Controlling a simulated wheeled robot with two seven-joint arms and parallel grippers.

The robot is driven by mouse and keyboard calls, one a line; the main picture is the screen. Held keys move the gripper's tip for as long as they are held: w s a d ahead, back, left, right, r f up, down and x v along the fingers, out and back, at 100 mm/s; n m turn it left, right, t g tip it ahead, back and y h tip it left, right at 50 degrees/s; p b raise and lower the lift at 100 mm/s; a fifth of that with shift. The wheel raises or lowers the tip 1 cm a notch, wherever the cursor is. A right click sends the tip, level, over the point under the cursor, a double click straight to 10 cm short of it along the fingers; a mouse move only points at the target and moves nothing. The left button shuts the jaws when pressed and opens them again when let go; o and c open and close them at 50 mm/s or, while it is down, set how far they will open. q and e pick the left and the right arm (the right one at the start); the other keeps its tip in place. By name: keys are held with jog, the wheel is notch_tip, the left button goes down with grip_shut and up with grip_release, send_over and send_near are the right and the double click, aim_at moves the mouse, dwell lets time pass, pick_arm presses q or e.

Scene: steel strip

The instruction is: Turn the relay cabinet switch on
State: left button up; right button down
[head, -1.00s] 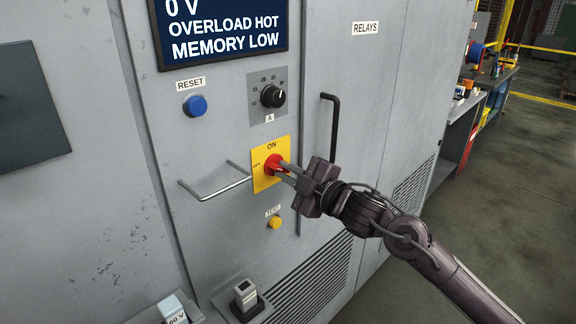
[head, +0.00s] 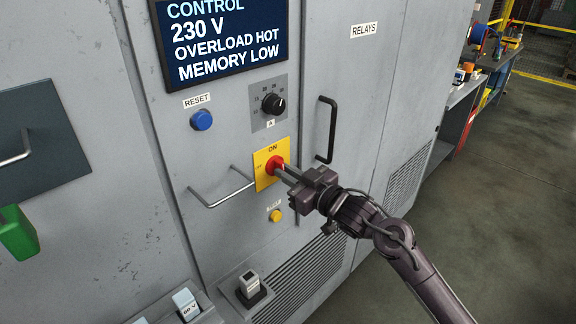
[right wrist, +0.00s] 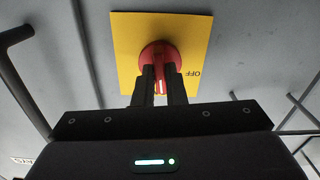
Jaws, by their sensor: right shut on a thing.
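The relay cabinet switch is a red rotary knob (head: 277,162) on a yellow plate (head: 263,180) marked ON at the top and OFF at the left. My right gripper (head: 286,172) is shut on the knob. In the right wrist view, where OFF appears upside down at the right, the red knob (right wrist: 158,54) has its grip bar between my two fingers (right wrist: 160,85). Its white mark points down there, towards the ON side; the ON word is hidden. The display (head: 225,45) reads 230 V, OVERLOAD HOT, MEMORY LOW. My left gripper is not in view.
A blue RESET button (head: 201,120) and a black dial (head: 273,104) sit above the switch. A metal bar handle (head: 222,197) juts out at left, a black door handle (head: 328,130) at right. A yellow button (head: 275,216) is below. Open floor lies at right.

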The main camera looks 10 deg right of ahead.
jog(key=shift+m+p, duration=0.45)
jog(key=shift+m, duration=0.25)
jog(key=c, duration=1.5)
grip_release()
jog(key=shift+s+f, duration=0.1)
jog(key=b+v, duration=0.2)
jog(key=v, duration=0.5)
jog(key=shift+s+d+b, duration=0.25)
jog(key=shift+b, duration=0.1)
